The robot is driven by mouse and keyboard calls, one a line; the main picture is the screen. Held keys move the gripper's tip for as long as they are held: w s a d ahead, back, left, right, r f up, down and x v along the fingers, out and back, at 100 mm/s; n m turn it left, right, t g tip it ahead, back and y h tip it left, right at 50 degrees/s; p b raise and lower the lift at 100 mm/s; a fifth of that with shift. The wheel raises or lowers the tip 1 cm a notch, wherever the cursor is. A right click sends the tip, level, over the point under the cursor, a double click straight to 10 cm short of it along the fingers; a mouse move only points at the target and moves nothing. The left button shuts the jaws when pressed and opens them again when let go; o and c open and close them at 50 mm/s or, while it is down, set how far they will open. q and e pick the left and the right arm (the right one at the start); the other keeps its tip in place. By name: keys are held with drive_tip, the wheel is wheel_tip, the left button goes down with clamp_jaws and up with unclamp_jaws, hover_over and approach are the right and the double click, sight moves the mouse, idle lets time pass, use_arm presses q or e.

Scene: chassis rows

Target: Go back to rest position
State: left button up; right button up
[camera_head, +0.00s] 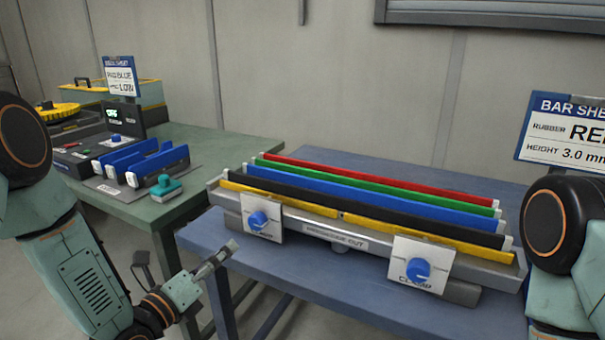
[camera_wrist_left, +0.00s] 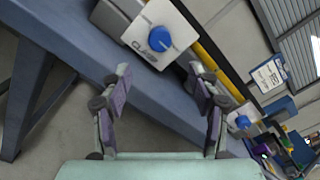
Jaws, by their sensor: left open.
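My left gripper (camera_head: 222,258) is open and empty, low in front of the blue table (camera_head: 190,238) and to the left of the long fixture (camera_head: 300,222). In the left wrist view the two fingers of the left gripper (camera_wrist_left: 158,82) stand wide apart with nothing between them. Beyond them are the table edge and a clamp plate with a blue knob (camera_wrist_left: 160,39). My right arm shows only its upper part at the right edge of the head view, and its gripper is out of the frame.
The fixture holds red (camera_head: 375,178), green, blue and black strips and a yellow bar, with blue clamp knobs (camera_head: 258,220) in front. A green table (camera_head: 205,150) at the left bears a rack of blue bars (camera_head: 145,163). Floor shows between the tables.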

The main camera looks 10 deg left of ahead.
use_arm(q)
drive_tip(key=s+f+n+g+y, duration=0.2)
drive_tip(key=s+f+n+g, duration=0.25)
drive_tip(key=f+n, duration=0.5)
drive_tip(key=s+f+n+g+y, duration=0.25)
drive_tip(key=s+f+n, duration=0.35)
drive_tip(key=n, duration=0.6)
drive_tip(key=s+f+n+g, duration=0.2)
drive_tip(key=s+n+g, duration=0.1)
drive_tip(key=s, duration=0.5)
drive_tip(key=s+f+n+g+y, duration=0.1)
drive_tip(key=s+f+n+g, duration=0.2)
drive_tip(key=s, duration=0.6)
drive_tip(key=s+f+n+g, duration=0.3)
drive_tip(key=s+n+g, duration=0.1)
drive_tip(key=s, duration=0.4)
drive_tip(key=shift+s+d+y, duration=0.25)
drive_tip(key=shift+s+y, duration=0.1)
